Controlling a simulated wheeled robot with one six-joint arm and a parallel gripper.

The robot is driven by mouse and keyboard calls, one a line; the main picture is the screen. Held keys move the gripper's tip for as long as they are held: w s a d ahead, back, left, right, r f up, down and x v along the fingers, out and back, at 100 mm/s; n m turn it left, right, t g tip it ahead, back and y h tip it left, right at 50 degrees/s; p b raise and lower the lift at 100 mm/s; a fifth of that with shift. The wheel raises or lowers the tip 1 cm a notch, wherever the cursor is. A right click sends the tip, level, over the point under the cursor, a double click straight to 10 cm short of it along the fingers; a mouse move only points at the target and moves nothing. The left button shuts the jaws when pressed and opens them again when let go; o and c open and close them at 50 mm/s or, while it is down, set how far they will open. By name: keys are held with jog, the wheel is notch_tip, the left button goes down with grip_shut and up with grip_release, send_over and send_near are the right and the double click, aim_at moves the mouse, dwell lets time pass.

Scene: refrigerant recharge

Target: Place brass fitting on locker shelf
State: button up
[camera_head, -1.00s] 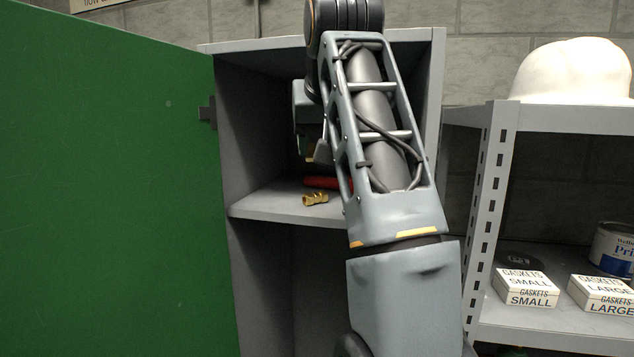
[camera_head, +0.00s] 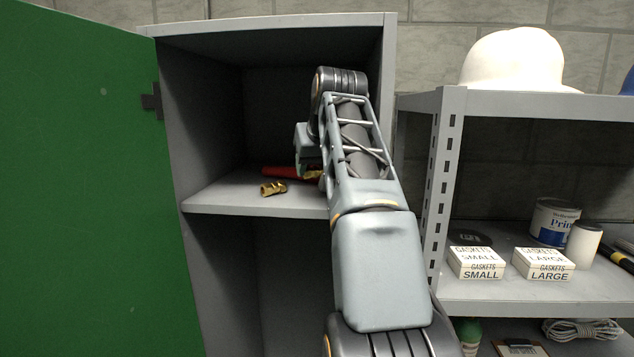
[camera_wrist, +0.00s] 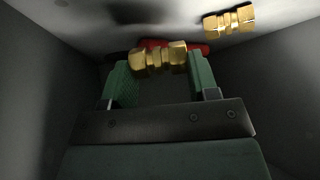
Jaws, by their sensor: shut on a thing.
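My gripper (camera_wrist: 159,66) is shut on a brass fitting (camera_wrist: 160,57), which lies across between its two green fingers. In the head view my gripper is inside the open locker, low over the shelf (camera_head: 230,202), and the held fitting (camera_head: 313,175) shows partly behind my arm. I cannot tell whether the held fitting touches the shelf. A second brass fitting (camera_head: 273,188) lies on the shelf near its front edge, left of my gripper; it also shows in the wrist view (camera_wrist: 230,20), apart from the held one.
A red object (camera_head: 287,173) lies on the shelf behind the fittings, partly hidden. The green locker door (camera_head: 90,180) stands open at left. Grey locker walls enclose the shelf. A rack (camera_head: 447,180) with gasket boxes (camera_head: 477,263) stands at right. The shelf's left part is clear.

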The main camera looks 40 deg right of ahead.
jog(key=shift+w+d+f, duration=0.1)
jog(key=shift+d+f, duration=0.05)
jog(key=shift+f, duration=0.45)
jog(key=shift+d+f, duration=0.1)
jog(key=shift+f, duration=1.15)
jog(key=o, duration=1)
jog(key=shift+f, duration=0.1)
jog(key=v, duration=1.2)
